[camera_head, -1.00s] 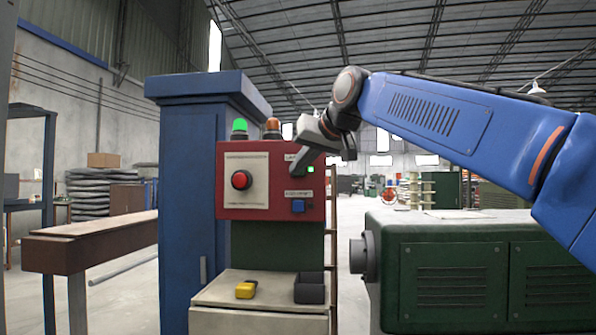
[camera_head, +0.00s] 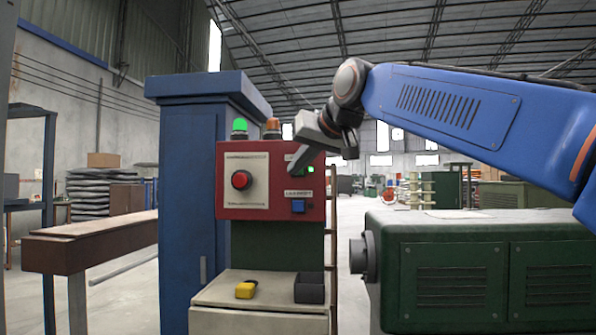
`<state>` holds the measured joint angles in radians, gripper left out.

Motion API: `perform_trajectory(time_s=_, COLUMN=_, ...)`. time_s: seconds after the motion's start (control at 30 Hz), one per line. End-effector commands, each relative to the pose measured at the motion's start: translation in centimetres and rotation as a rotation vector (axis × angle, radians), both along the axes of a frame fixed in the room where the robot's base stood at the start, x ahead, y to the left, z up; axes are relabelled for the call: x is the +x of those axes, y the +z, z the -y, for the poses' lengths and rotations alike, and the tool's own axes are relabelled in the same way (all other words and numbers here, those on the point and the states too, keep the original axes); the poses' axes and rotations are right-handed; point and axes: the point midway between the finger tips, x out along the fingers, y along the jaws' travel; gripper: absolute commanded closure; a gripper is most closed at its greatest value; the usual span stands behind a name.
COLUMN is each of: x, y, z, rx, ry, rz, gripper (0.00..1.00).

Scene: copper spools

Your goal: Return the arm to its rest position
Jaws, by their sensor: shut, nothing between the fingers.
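My gripper (camera_head: 299,172) is at the end of my blue arm, in front of the right part of the red control panel (camera_head: 230,200). Its fingers are shut and hold nothing. It points down and left, and whether it touches the panel I cannot tell. My arm reaches in from the right edge, above the green machine.
A green lamp (camera_head: 239,125) glows beside an orange lamp (camera_head: 273,125) above the panel. A yellow object (camera_head: 246,290) and a dark bin (camera_head: 309,288) sit on the ledge below. A green machine (camera_head: 450,250) stands right, a blue cabinet (camera_head: 185,190) left.

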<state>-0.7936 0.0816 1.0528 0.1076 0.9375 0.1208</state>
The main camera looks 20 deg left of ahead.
Motion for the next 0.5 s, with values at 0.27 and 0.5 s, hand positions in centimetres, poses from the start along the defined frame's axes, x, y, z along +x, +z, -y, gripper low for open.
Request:
perform_trajectory(time_s=0.27, x=0.0, y=0.0, z=0.1, rx=-0.001, ry=-0.002, rz=-0.001, gripper=1.0)
perform_trajectory(time_s=0.5, x=0.9, y=-3.0, z=6.6, rx=-0.051, ry=-0.071, rz=-0.028, gripper=1.0)
